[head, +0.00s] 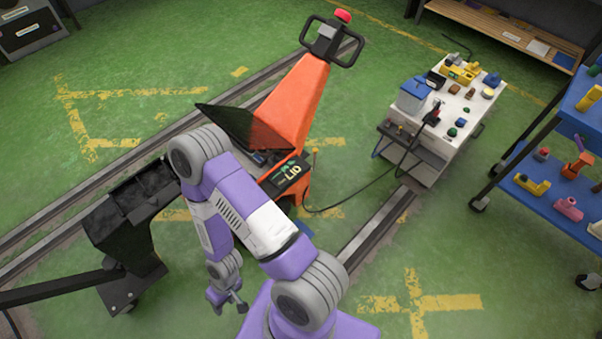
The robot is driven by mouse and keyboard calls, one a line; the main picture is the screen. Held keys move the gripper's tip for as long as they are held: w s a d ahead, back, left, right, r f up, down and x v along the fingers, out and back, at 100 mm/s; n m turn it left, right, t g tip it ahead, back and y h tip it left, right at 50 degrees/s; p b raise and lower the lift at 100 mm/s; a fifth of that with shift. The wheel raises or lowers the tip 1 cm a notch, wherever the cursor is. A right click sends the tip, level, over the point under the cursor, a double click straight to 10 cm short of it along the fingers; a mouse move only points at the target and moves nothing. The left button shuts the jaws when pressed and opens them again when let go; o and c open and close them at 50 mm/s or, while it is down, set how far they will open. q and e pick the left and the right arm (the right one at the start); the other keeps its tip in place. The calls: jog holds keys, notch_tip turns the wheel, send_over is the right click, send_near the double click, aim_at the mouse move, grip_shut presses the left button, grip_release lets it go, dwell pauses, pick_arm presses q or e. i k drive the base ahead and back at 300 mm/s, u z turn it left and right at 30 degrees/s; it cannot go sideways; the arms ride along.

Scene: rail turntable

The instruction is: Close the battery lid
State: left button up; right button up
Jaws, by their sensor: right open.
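The orange machine (300,97) stands between the rails, with a black handle and a red knob on top. A dark panel (226,122), which looks like the battery lid, sticks out raised from its left side, so the lid stands open. My right gripper (229,304) is open and empty, low in the picture and well apart from the lid. My right arm hides part of the machine's lower left and the opening below the lid. My left gripper is not in view.
A dark stand (120,226) is at the left, close to my arm. A white workbench (462,105) with tools stands right of the machine, and a cable (365,191) runs between them. A blue shelf cart (530,165) is at far right. Green floor is clear at lower right.

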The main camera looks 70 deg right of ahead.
aim_at(250, 132)
jog(key=z, duration=1.95)
jog(key=k, duration=0.35)
jog(key=u, duration=1.75)
jog(key=i, duration=0.2)
jog(key=z, duration=0.95)
jog(key=i, duration=1)
jog(key=z, duration=1.25)
jog(key=i, duration=0.2)
